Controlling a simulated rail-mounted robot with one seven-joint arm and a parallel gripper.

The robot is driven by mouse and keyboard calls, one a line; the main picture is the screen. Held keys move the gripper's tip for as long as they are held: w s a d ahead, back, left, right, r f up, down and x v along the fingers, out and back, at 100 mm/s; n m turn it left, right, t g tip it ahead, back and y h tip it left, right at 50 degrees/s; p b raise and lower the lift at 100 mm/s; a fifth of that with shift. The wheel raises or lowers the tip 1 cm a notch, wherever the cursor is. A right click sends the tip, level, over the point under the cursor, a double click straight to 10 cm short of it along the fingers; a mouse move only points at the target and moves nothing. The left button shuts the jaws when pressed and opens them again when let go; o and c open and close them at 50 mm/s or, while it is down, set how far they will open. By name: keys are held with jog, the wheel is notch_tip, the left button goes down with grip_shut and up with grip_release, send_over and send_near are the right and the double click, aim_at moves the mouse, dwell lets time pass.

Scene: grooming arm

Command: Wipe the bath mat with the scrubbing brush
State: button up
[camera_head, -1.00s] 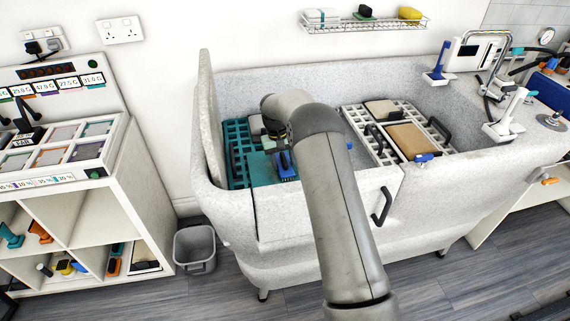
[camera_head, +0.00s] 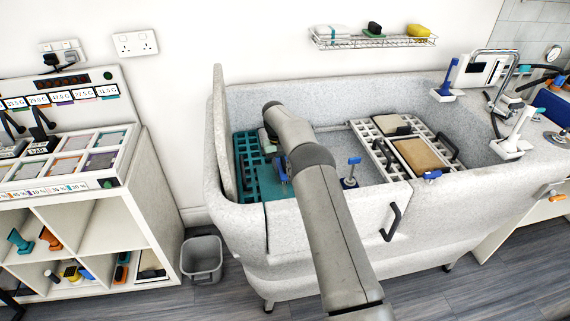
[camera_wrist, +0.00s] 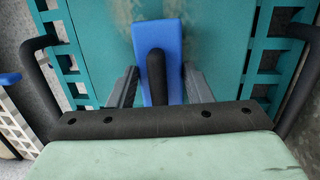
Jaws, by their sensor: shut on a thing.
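The scrubbing brush, with a blue body (camera_wrist: 174,28) and a black handle (camera_wrist: 156,75), is between the two dark fingers of my gripper (camera_wrist: 158,88) in the wrist view. The gripper is shut on its handle. The brush is over the teal bath mat (camera_wrist: 215,35), which shows brownish smudges; I cannot tell whether the bristles touch it. In the head view the mat (camera_head: 272,190) lies at the left end of the grey tub. The blue of the brush (camera_head: 281,170) shows there, with my arm partly covering the gripper.
A pale green pad (camera_wrist: 170,160) lies close to the gripper, behind a black bar (camera_wrist: 160,122). Black handles (camera_wrist: 38,70) rise at both sides. The tub's left wall (camera_head: 222,150) is near. A blue-topped upright item (camera_head: 350,172) and a white rack (camera_head: 375,140) stand to the right.

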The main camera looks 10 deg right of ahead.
aim_at(279, 168)
jog(key=shift+s+d+b, duration=0.15)
jog(key=shift+s+b, duration=0.35)
jog(key=shift+s, duration=2.3)
jog(key=shift+s+d+b, duration=0.1)
jog(key=shift+s+b, duration=0.35)
jog(key=shift+s, duration=2.3)
jog(key=shift+w+a, duration=0.1)
jog(key=shift+a, duration=0.8)
jog(key=shift+w+a, duration=0.1)
jog(key=shift+w, duration=0.2)
jog(key=shift+w+p, duration=1.15)
jog(key=shift+w, duration=4.25)
jog(key=shift+w+r, duration=0.15)
jog(key=shift+r, duration=0.1)
jog(key=shift+r+p, duration=0.4)
jog(key=shift+r, duration=0.45)
jog(key=shift+r+p, duration=0.35)
jog(key=shift+r, duration=0.35)
jog(key=shift+r+p, duration=1.4)
jog(key=shift+r, duration=0.85)
